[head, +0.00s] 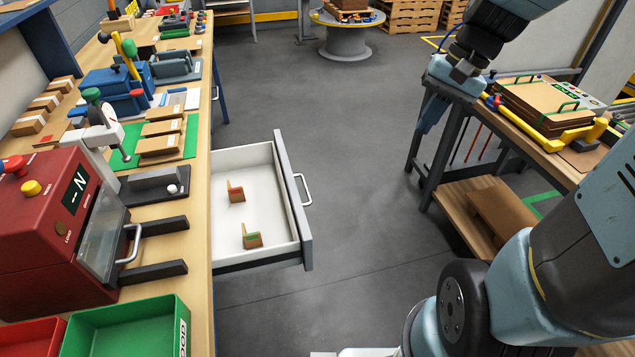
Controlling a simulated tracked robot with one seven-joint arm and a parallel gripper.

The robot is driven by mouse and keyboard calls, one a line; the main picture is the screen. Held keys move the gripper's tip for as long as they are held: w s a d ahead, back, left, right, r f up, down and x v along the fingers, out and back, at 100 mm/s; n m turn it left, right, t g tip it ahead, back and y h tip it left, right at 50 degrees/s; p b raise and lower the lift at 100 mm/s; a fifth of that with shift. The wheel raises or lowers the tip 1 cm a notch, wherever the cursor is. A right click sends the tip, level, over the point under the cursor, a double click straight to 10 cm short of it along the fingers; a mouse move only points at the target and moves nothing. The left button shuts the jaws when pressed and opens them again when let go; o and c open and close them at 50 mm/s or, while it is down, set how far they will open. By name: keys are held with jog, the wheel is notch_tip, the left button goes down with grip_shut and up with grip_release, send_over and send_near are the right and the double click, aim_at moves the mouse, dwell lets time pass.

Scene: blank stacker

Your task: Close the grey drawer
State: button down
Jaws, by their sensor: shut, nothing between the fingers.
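The grey drawer (291,205) is pulled out of the long wooden workbench on the left. Its grey front panel with a silver bar handle (304,190) faces right, toward the open floor. Its white inside shows, with two small brown blocks in it, one with a red mark (236,191) and one with a green mark (251,237). My gripper (426,125) is at the upper right, pointing down, shut and empty. In the picture it is well right of the drawer and touches neither the front panel nor the handle.
The workbench (202,225) carries a red machine (70,225), a green bin (130,325) and several tools. A second bench (548,155) with stacked boards stands at the right, close behind my gripper in the picture. The grey floor (360,210) between the benches is clear.

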jog(key=w+a+f+m+g+y, duration=0.15)
jog(key=w+f+m+y, duration=0.25)
jog(key=f, duration=0.5)
jog(key=w+a+f+m+g+y, duration=0.1)
jog(key=w+a+f+m+y, duration=0.25)
jog(key=f, duration=0.65)
jog(key=w+a+f+m+g+y, duration=0.15)
jog(key=w+f+m+y, duration=0.3)
jog(key=f, duration=0.45)
jog(key=f+x, duration=0.1)
jog(key=x, duration=1.2)
jog(key=shift+w+a+t+h, duration=0.3)
jog(key=shift+a+h, duration=0.1)
jog(key=shift+f, duration=0.15)
